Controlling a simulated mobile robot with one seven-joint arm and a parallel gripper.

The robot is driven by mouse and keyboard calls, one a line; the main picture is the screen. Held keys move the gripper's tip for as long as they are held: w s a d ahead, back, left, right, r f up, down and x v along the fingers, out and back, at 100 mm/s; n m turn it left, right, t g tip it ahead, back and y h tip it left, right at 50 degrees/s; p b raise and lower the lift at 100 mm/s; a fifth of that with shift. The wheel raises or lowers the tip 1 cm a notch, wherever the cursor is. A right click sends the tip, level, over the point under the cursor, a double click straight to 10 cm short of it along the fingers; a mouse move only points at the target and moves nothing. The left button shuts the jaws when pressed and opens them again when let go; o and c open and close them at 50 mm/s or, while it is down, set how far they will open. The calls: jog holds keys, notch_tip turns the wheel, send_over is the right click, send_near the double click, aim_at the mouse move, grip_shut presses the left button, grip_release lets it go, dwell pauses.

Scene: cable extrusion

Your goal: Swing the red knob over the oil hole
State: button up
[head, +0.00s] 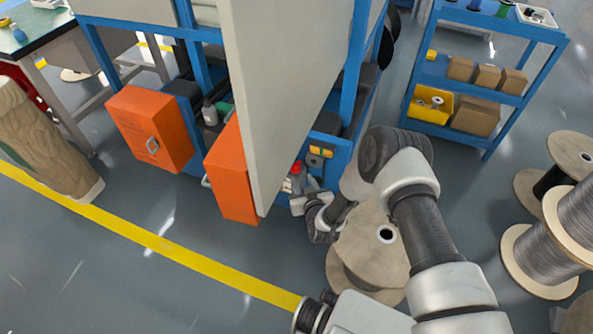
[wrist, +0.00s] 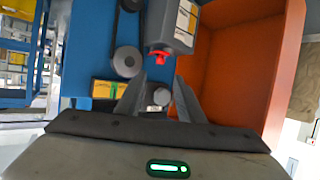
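A small red knob (wrist: 158,56) shows in the wrist view, at the lower end of a grey box-shaped unit (wrist: 172,25). It also shows in the head view (head: 297,168) beside the blue machine frame. My gripper (wrist: 159,80) has its two fingers apart, just below the red knob in the wrist view. A short silver round-ended part (wrist: 160,96) shows between the fingers; I cannot tell whether they touch it. I cannot make out the oil hole for certain.
An open orange door (head: 231,174) and a large pale panel (head: 285,90) stand left of my gripper. A second orange box (head: 150,128) is farther left. A wooden cable spool (head: 362,240) stands under my arm. Grey pulleys (wrist: 126,61) sit on the blue panel.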

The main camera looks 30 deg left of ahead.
aim_at(296, 166)
jog(key=b+x, duration=0.3)
jog(key=x, duration=0.6)
jog(key=shift+w+a+f, duration=0.15)
jog(key=shift+a+f, duration=0.1)
jog(key=shift+f, duration=0.05)
jog(key=shift+w+a+f, duration=0.1)
jog(key=shift+w+a, duration=0.2)
jog(key=shift+w, duration=0.1)
grip_shut()
